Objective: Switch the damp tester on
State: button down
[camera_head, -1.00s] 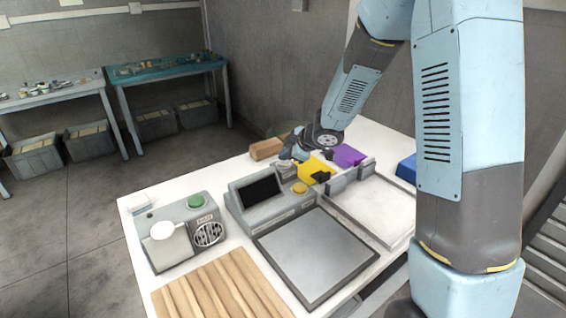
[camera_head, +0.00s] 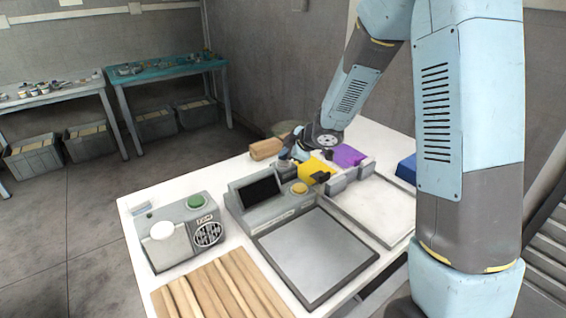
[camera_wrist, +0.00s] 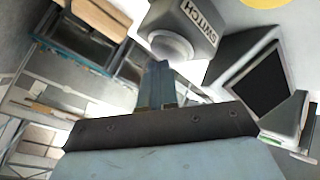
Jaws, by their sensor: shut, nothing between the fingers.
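My gripper (camera_wrist: 160,75) is shut and empty. In the wrist view its fingertips are just below a round grey button (camera_wrist: 172,45) on a grey box labelled SWITCH (camera_wrist: 190,22). I cannot tell whether they touch it. In the head view my gripper (camera_head: 291,155) is over the back of the white table, behind a grey console (camera_head: 245,207) with a dark screen (camera_head: 262,188) and yellow button (camera_head: 299,188). The screen also shows in the wrist view (camera_wrist: 260,82). No readable label names the damp tester, so I cannot tell which device it is.
A grey unit with a green button (camera_head: 195,201), a white knob (camera_head: 162,231) and a round grille stands at the left. A wooden block (camera_head: 265,149), yellow piece (camera_head: 315,169) and purple piece (camera_head: 348,156) lie near my gripper. A slatted wooden board (camera_head: 225,287) is in front.

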aim_at(286, 163)
jog(key=shift+f, duration=0.1)
dwell(0.6)
jog(key=shift+f, duration=0.25)
jog(key=shift+r, duration=0.45)
dwell(0.4)
jog(key=shift+r, duration=3)
